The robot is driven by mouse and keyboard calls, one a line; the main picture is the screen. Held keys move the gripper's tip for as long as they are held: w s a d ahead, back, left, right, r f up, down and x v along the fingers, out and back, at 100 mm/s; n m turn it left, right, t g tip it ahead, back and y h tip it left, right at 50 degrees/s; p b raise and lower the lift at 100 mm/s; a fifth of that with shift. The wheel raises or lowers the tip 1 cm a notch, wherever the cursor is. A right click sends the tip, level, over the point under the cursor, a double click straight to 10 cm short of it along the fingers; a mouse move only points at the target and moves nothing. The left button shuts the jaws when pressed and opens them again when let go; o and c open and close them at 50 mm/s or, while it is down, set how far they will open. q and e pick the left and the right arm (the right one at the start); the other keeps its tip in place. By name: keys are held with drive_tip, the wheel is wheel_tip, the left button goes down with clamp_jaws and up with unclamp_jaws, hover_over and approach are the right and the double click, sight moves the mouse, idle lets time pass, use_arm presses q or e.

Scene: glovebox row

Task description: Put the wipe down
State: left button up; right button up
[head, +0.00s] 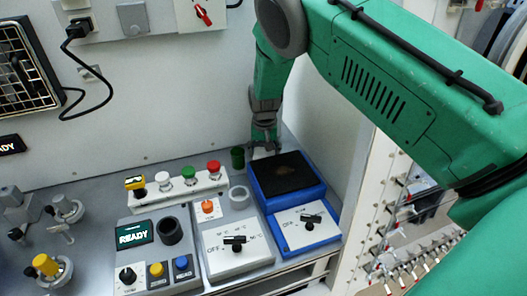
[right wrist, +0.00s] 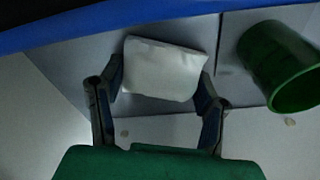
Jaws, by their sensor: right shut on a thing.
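My right gripper (head: 264,146) reaches down behind the blue hot plate unit, close to the back wall. In the right wrist view its two fingers (right wrist: 160,88) are shut on a white wipe (right wrist: 166,66), a folded, roughly square piece between the fingertips. The wipe lies over or just above the grey bench surface; I cannot tell whether it touches. In the head view the wipe is mostly hidden by the gripper. My left gripper is not in view.
A green cup (head: 237,158) stands close beside the gripper; it also shows in the right wrist view (right wrist: 284,68). The blue unit (head: 318,192) with a dark top is just in front. A grey ring (head: 239,195) and a button panel (head: 178,193) stand left.

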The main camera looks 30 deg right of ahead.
drive_tip(key=shift+d+f, duration=0.2)
drive_tip(key=shift+d, duration=0.1)
drive_tip(key=o, duration=1.5)
drive_tip(key=shift+s+d, duration=0.1)
drive_tip(key=shift+d, duration=0.15)
drive_tip(key=shift+c, duration=0.2)
drive_tip(key=shift+d+f, duration=0.1)
drive_tip(key=shift+d, duration=0.1)
drive_tip(key=shift+a+r, duration=0.2)
drive_tip(key=shift+a, duration=0.3)
drive_tip(key=shift+a+r, duration=0.1)
drive_tip(key=shift+r, duration=0.2)
drive_tip(key=r, duration=0.6)
drive_tip(key=s+r+b, duration=0.1)
drive_tip(key=r, duration=0.3)
drive_tip(key=shift+r, duration=0.1)
drive_tip(key=shift+a+r, duration=0.35)
drive_tip(key=shift+r, duration=0.25)
drive_tip(key=shift+d+f, duration=0.1)
drive_tip(key=shift+d, duration=0.2)
